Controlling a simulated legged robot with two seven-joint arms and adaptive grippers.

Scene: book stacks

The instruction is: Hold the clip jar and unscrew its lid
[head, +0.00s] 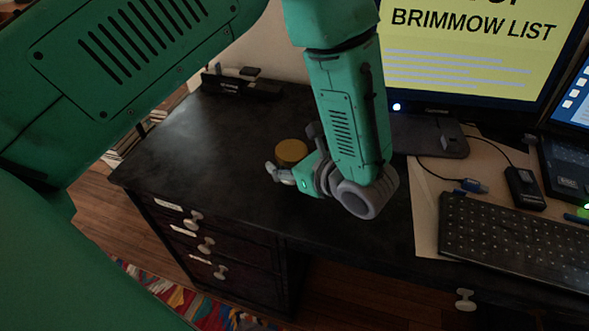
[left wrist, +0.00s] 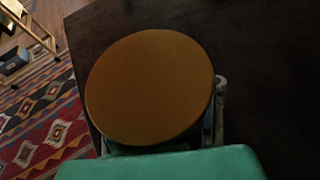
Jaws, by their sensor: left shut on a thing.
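The clip jar shows mainly as its round, flat, orange-brown lid (head: 291,151), over the left part of the dark desk in the head view. The lid (left wrist: 150,87) fills the middle of the left wrist view, seen from above. My left gripper (head: 291,172) is shut on the jar from the side, below the lid. The jar's body is almost wholly hidden by the lid and the gripper. I cannot tell whether the jar touches the desk. My right gripper is in neither view.
The dark desk (head: 190,140) has free room left of the jar. A keyboard (head: 515,240), a monitor (head: 470,45) and a small black device (head: 524,187) with a cable stand to the right. Drawers with knobs (head: 206,245) are below. A patterned rug (left wrist: 45,125) lies on the floor.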

